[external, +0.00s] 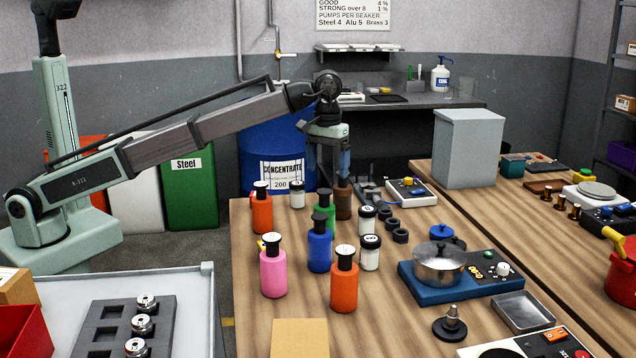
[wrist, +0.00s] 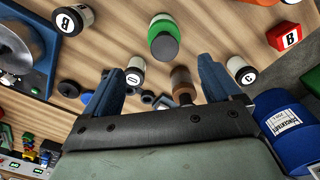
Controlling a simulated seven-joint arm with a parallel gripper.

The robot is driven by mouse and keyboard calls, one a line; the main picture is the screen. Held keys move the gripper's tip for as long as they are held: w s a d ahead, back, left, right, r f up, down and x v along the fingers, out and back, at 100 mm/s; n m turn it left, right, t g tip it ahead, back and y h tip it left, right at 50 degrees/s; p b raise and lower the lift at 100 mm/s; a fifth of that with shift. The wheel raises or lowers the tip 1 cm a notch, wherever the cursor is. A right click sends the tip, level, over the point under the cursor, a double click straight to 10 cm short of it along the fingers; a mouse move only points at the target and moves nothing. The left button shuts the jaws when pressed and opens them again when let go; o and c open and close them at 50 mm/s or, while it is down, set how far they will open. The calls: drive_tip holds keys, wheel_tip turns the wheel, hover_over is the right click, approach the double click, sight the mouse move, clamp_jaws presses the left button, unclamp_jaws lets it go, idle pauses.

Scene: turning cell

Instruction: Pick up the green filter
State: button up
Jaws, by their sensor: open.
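The green filter appears to be the green bottle-shaped piece with a dark top (external: 325,203), standing on the wooden bench among other coloured bottles. In the wrist view it (wrist: 164,44) shows just beyond the fingertips, between their lines. My gripper (external: 330,174) hangs above the bench, close to the green piece and a brown bottle (external: 343,204). In the wrist view my gripper (wrist: 161,66) has its blue fingers wide apart with nothing held. The brown bottle (wrist: 182,86) also shows between the fingers. The green piece is partly hidden by a blue bottle in the external view.
The blue bottle (external: 319,250), a pink bottle (external: 273,274) and an orange bottle (external: 344,288) stand in front. Another orange bottle (external: 262,213) and several white lettered jars (external: 370,255) stand around. A pot (external: 438,268) on a blue heater is to the right.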

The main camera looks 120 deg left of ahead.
sight(327, 191)
wheel_tip(327, 191, down, 8)
drive_tip(key=shift+r, duration=0.1)
drive_tip(key=shift+s+d+f, duration=0.1)
drive_tip(key=shift+s+f, duration=0.1)
drive_tip(key=shift+f, duration=1.15)
drive_tip(key=shift+s+d+f, duration=0.1)
drive_tip(key=shift+s+f, duration=0.05)
drive_tip(key=shift+f, duration=1.15)
drive_tip(key=shift+c, duration=0.5)
drive_tip(key=c, duration=1.2)
